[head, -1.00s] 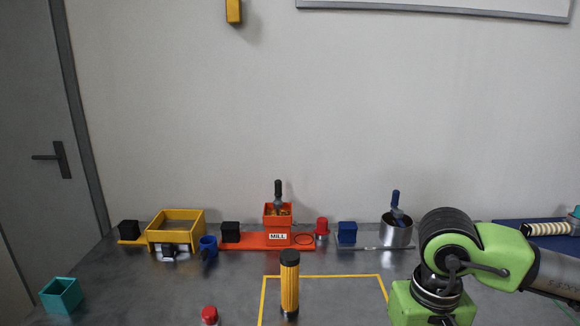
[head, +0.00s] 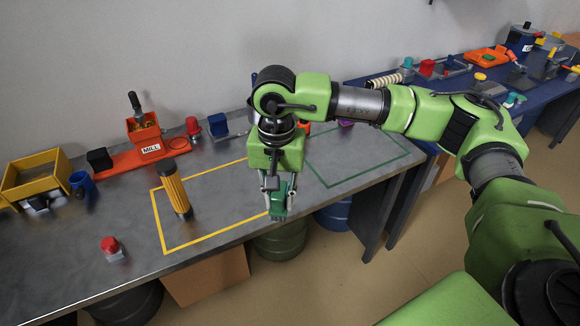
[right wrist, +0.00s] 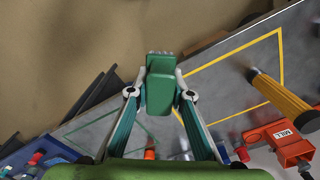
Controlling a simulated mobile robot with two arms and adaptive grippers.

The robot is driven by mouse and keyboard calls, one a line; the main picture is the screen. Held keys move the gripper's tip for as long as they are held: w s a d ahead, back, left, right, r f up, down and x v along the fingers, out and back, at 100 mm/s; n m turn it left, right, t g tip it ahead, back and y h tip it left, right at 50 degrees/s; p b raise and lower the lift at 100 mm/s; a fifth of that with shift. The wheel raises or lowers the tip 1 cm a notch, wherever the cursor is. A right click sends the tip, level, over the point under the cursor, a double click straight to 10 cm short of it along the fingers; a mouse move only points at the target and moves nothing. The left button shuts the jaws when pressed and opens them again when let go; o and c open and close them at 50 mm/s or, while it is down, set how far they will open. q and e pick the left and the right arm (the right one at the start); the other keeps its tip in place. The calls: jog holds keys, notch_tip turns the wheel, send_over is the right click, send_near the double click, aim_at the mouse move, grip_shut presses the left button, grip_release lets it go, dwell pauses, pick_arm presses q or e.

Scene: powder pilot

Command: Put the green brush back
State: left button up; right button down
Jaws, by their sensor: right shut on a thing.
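The green brush (head: 281,203) is held in my right gripper (head: 278,186), which points down at the table's front edge in the head view. The fingers are shut on its green body, and the pale bristle end shows below them. In the right wrist view the brush (right wrist: 159,86) sits between the two fingertips (right wrist: 160,80). I cannot tell its height above the table. A green outline (head: 333,186) is marked on the table to the right of the gripper. My left gripper is not in view.
A yellow outline (head: 162,236) lies left of the gripper, with a yellow ribbed cylinder (head: 175,190) standing in it. The orange mill (head: 146,131), red-topped items and a yellow box (head: 35,182) stand further left. A blue bench (head: 450,78) with several tools is at the right.

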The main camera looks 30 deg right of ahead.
pick_arm(q)
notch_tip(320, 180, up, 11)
jog(key=p, duration=0.9)
pick_arm(e)
jog(key=w+d+f+m+b, duration=0.3)
jog(key=w+d+b, duration=0.1)
jog(key=w+b, duration=0.1)
jog(key=w+d+f+m+b, duration=0.4)
jog(key=w+b, duration=0.1)
jog(key=w, duration=0.2)
jog(key=w+d+f+m+b, duration=0.3)
jog(key=w+d+m+b, duration=0.1)
jog(key=w+d+b, duration=0.1)
jog(key=shift+w+d+f, duration=0.1)
jog(key=shift+w+f, duration=0.25)
jog(key=shift+w, duration=0.35)
pick_arm(q)
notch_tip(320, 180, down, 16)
jog(key=b, duration=0.1)
pick_arm(e)
jog(key=shift+w+d+f, duration=0.1)
jog(key=shift+w+d, duration=0.05)
jog(key=shift+w, duration=0.1)
